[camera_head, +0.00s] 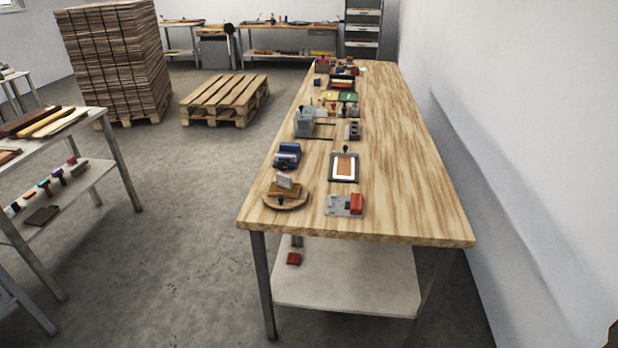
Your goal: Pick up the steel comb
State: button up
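I cannot make out the steel comb for certain in the head view. A long wooden workbench (415,180) carries a row of small tools and devices, too small to name surely. At its near end a small pale grey plate (284,181) stands tilted on a brown block on a round wooden board (287,203). Beside it lies a grey piece with a red block (356,203). My gripper is not in view.
A blue device (287,155) and a dark-framed tray (344,168) sit farther back. A metal shelf table (45,215) stands left. A pallet (225,98) and stacked sheets (115,60) are behind. Floor (170,260) between the tables is clear. A wall bounds the right.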

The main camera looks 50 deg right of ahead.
aim_at(284, 180)
jog(key=u, duration=0.55)
jog(key=k, duration=0.1)
jog(key=z, duration=1.85)
jog(key=k, duration=0.9)
jog(key=u, duration=0.1)
jog(key=i, duration=0.65)
jog(key=u, duration=0.05)
